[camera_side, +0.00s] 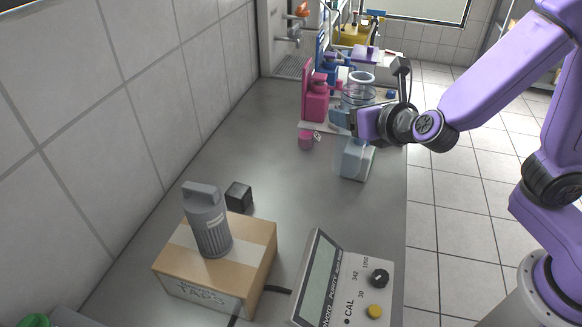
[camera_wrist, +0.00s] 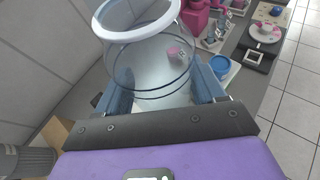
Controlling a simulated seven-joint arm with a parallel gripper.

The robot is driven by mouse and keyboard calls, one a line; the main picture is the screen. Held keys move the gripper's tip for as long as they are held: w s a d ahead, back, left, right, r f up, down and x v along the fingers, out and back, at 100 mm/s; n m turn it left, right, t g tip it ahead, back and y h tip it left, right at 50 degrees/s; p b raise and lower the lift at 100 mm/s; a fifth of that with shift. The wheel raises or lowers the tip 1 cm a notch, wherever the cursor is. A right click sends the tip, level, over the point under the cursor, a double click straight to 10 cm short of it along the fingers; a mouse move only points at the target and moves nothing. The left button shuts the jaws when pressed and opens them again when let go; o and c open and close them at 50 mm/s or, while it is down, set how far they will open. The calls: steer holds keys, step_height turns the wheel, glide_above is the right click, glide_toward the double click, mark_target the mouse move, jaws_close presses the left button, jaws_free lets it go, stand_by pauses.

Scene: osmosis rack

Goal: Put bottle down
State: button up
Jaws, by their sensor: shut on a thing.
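The bottle (camera_side: 358,96) is clear, with a pale ring at its top. It looks upright, beyond the middle of the counter in the side view. My gripper (camera_side: 350,117) is shut on its sides. In the wrist view, the bottle (camera_wrist: 152,65) with its white rim fills the space between the blue fingers of my gripper (camera_wrist: 162,92). A pale blue, box-like shape (camera_side: 355,160) shows just below the gripper in the side view. I cannot tell whether it is part of the bottle, or whether the bottle touches the counter.
The grey counter (camera_side: 270,150) has free room left of the bottle. A pink dispenser (camera_side: 316,100) and a small pink cup (camera_side: 306,141) stand near it. A cardboard box (camera_side: 255,255) bears a grey ribbed container (camera_side: 211,230). A meter (camera_side: 345,285) lies in front.

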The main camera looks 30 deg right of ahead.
steer(key=w+a+f+n+y, duration=0.1)
steer(key=w+a+f, duration=0.15)
steer(key=w, duration=1.05)
steer(key=w+a+f, duration=0.2)
steer(key=w+f, duration=0.2)
steer(key=f, duration=0.5)
steer(key=shift+w+a, duration=0.15)
steer(key=shift+w, duration=0.1)
steer(key=shift+f, duration=0.1)
steer(key=o, duration=1)
